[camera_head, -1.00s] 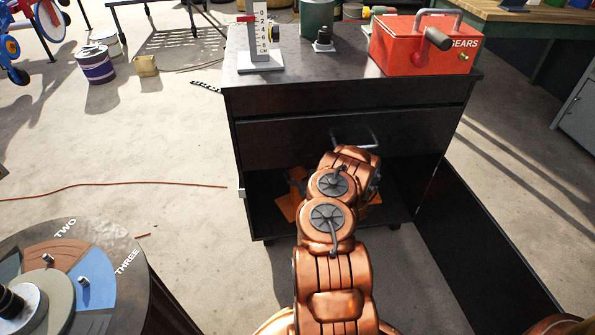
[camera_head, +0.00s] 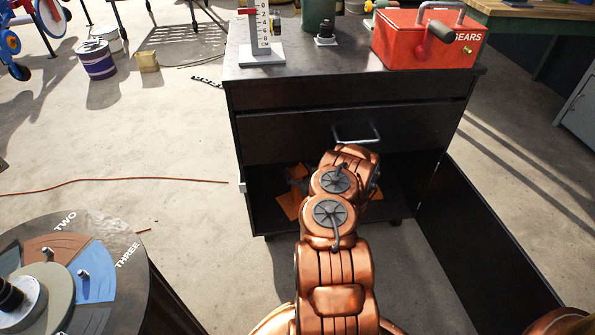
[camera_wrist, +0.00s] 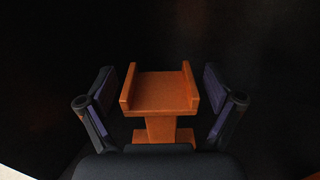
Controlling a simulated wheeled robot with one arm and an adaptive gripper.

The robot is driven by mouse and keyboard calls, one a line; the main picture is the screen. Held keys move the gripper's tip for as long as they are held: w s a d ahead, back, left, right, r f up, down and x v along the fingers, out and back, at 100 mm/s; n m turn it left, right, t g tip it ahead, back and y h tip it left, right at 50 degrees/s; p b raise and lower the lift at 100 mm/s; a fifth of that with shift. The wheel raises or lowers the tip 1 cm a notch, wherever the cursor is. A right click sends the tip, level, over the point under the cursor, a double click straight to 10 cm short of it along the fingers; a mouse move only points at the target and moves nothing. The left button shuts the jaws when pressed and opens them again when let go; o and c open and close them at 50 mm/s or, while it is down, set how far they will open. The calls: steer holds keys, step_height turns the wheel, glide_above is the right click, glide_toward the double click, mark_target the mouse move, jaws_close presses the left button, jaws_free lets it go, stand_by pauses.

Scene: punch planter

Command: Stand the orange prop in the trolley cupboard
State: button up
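The orange prop (camera_wrist: 160,92) stands upright in the wrist view, with a flat top between two raised side walls, a stem and a wider foot. My gripper (camera_wrist: 160,84) is open, one finger on each side of the prop, with a dark gap on both sides. In the head view, orange parts (camera_head: 289,205) show low in the cupboard of the black trolley (camera_head: 262,135), partly hidden by my arm. My gripper is mostly hidden there behind my arm links. The cupboard floor under the prop is too dark to make out in the wrist view.
The cupboard door (camera_head: 485,240) hangs open at the right. A drawer handle (camera_head: 357,139) sticks out above the opening. A red gears box (camera_head: 410,45) and a gauge (camera_head: 262,40) stand on the trolley top. A round table (camera_head: 125,290) is at lower left.

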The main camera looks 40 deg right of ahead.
steer(key=shift+r, duration=0.1)
steer(key=shift+s, duration=0.2)
steer(key=p+v, duration=0.3)
steer(key=v, duration=0.8)
steer(key=shift+s, duration=0.35)
steer(key=shift+a, duration=0.15)
